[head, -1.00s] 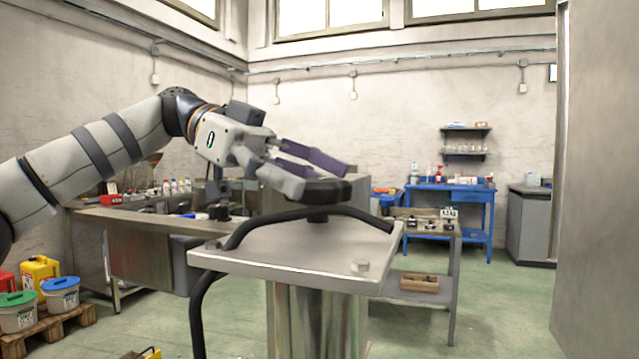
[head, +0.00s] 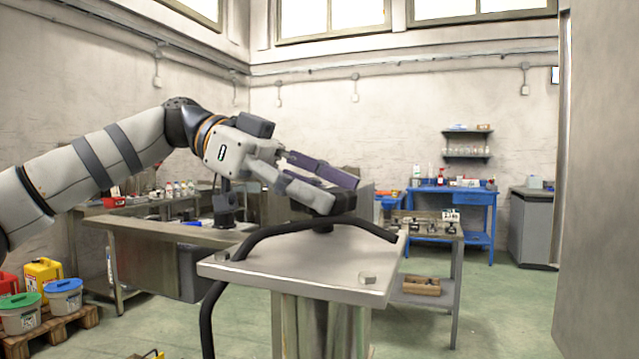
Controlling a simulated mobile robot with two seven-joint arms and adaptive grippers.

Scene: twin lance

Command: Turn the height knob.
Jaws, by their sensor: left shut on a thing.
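The height knob (head: 323,227) is a small dark piece at the back middle of a square metal plate on a pedestal. Most of it is hidden by my left gripper and a black curved hose. My left gripper (head: 338,192) comes in from the upper left, its fingers sloping down to the right over the plate. It is shut on the knob, though the contact itself is largely hidden. My right gripper is not in view.
The pedestal plate (head: 290,272) has bolt heads at its corners, and the black hose (head: 262,238) arches over it. A metal workbench (head: 165,232) stands left behind it. A grey panel (head: 605,180) borders the right.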

